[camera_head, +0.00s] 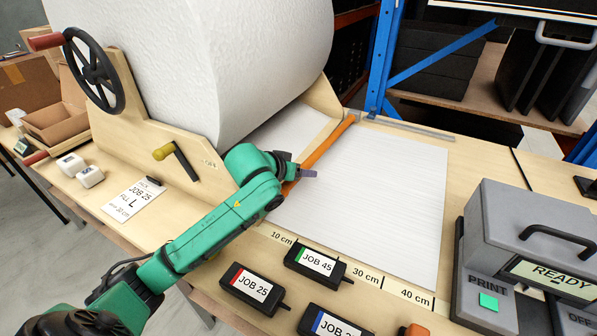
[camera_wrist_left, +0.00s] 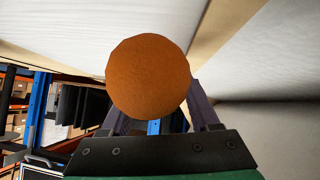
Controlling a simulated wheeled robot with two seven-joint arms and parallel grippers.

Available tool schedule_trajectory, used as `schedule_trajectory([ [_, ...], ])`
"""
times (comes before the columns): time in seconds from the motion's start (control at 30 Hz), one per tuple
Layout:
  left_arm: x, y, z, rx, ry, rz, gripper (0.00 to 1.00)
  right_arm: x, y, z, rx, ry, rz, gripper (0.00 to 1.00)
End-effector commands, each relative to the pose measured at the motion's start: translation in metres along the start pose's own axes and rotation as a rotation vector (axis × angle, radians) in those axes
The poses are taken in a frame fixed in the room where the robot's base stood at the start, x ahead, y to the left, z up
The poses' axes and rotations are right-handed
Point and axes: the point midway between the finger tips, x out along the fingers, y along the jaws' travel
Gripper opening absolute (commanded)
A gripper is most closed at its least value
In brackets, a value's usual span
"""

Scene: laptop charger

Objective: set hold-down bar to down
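The hold-down bar is a long orange bar (camera_head: 325,143) along the left side of the white paper sheet (camera_head: 385,200). I cannot tell if it touches the sheet. My right gripper is not in view.
A big white roll (camera_head: 230,60) stands in a wooden frame behind my left arm. Black cartridges (camera_head: 316,265) lie along the front edge. A grey printer (camera_head: 535,230) stands at the right. Blue shelving posts (camera_head: 385,55) rise at the back. The sheet is clear.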

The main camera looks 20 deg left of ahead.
Motion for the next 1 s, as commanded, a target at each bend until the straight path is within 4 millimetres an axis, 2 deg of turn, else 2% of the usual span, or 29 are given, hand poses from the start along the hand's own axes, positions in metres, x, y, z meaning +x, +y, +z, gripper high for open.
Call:
schedule_trajectory([
  [0.17, -0.019, 0.001, -0.004, 0.0, -0.001, -0.001, 0.62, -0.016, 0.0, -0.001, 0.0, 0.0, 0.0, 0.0],
  [0.63, -0.13, 0.002, -0.006, -0.002, -0.005, 0.001, 0.62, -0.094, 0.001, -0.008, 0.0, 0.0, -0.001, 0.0],
  [0.8, -0.145, 0.001, -0.003, -0.001, -0.002, 0.001, 0.62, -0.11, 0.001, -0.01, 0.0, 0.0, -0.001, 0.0],
  [1.0, -0.145, 0.0, 0.0, 0.001, 0.0, 0.0, 0.62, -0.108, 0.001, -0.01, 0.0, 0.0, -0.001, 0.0],
])
